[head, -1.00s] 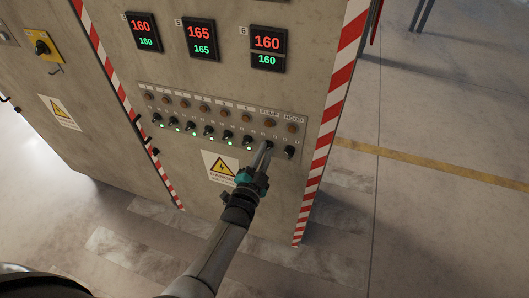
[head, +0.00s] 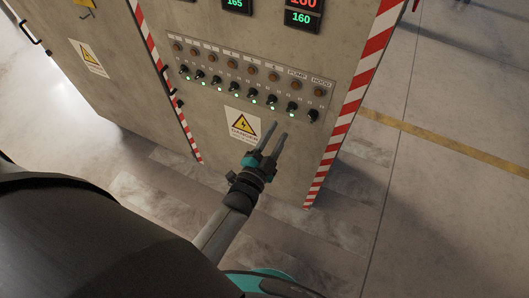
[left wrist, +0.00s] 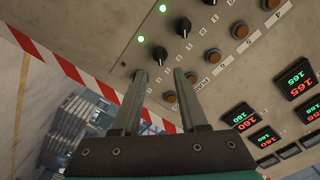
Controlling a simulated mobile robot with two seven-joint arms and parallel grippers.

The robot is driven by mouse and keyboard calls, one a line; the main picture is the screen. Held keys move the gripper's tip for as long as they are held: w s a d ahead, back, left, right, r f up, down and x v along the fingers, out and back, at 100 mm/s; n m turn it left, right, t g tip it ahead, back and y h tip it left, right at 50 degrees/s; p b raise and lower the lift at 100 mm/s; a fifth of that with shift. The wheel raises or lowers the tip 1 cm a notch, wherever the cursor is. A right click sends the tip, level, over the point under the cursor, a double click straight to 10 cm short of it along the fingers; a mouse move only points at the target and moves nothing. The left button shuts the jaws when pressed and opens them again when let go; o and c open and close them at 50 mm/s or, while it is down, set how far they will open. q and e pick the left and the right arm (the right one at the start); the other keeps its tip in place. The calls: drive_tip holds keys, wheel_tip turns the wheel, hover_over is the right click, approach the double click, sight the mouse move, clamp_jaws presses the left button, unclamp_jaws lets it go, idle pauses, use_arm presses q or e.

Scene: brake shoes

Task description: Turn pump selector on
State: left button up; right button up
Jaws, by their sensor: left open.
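The pump selector (head: 292,105) is a black knob in the lower row of the panel, second from the right under the PUMP label. In the left wrist view it (left wrist: 163,55) shows just beyond the fingertips, with a lit green light (left wrist: 141,40) beside it. The hood selector (head: 313,115) is at the right end of the row, with no lit light visible. My right gripper is out of view.
The other selectors (head: 233,88) are close together to the left, under orange lamps (head: 253,69). Red and white striped edges (head: 350,107) flank the cabinet front. A danger sign (head: 241,126) is below the panel. Open floor (head: 450,195) is on the right.

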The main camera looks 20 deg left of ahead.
use_arm(q)
drive_tip(key=s, duration=0.7)
drive_tip(key=shift+s+a, duration=0.15)
drive_tip(key=shift+s, duration=0.1)
drive_tip(key=s+d+f+n+g+b, duration=0.15)
drive_tip(key=s+f+g, duration=0.3)
drive_tip(key=f, duration=0.75)
drive_tip(key=s+f+n+g+b, duration=0.15)
drive_tip(key=s+f+g, duration=0.35)
drive_tip(key=f, duration=0.6)
drive_tip(key=s+a+f+n+g, duration=0.2)
drive_tip(key=s+f, duration=0.4)
drive_tip(key=s, duration=0.5)
drive_tip(key=s+a+f+n+g, duration=0.2)
drive_tip(key=s+f+g, duration=0.3)
drive_tip(key=s, duration=0.5)
drive_tip(key=shift+s+a+f+y+b, duration=0.3)
drive_tip(key=shift+s+a+f+b, duration=0.15)
drive_tip(key=shift+a+f, duration=0.25)
drive_tip(key=shift+g, duration=0.25)
